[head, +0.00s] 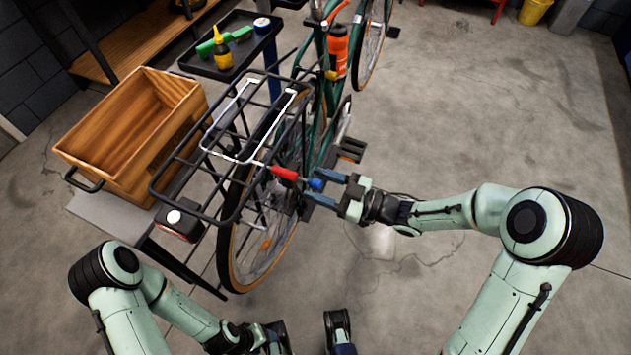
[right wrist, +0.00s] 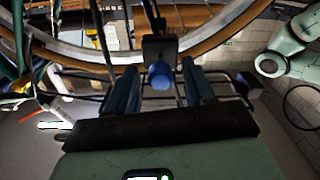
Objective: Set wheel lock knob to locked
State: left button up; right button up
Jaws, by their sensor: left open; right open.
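The wheel lock knob (head: 316,184) is a small blue knob beside the bike's rear wheel, below the rack. It also shows in the right wrist view (right wrist: 161,77), on a dark block in front of the tyre. My right gripper (head: 323,187) is open, with its blue fingers on either side of the knob; in the right wrist view (right wrist: 161,88) gaps show between knob and both fingers. Which setting the knob is at cannot be told. My left gripper (head: 278,338) is low at the bottom edge, away from the knob, with its fingertips partly cut off.
The green bike's rear wheel (head: 233,262) and black rack (head: 196,165) stand close left of my right gripper. A red-handled part (head: 284,173) lies just beside the knob. A wooden crate (head: 125,125) and a tool tray (head: 207,69) are further left. The floor to the right is clear.

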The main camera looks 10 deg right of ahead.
pick_arm(q)
jog(key=shift+s+r+p, duration=0.1)
jog(key=shift+r+p, duration=0.15)
jog(key=shift+p, duration=0.05)
pick_arm(e)
jog(key=v, duration=1.2)
jog(key=shift+a, duration=0.1)
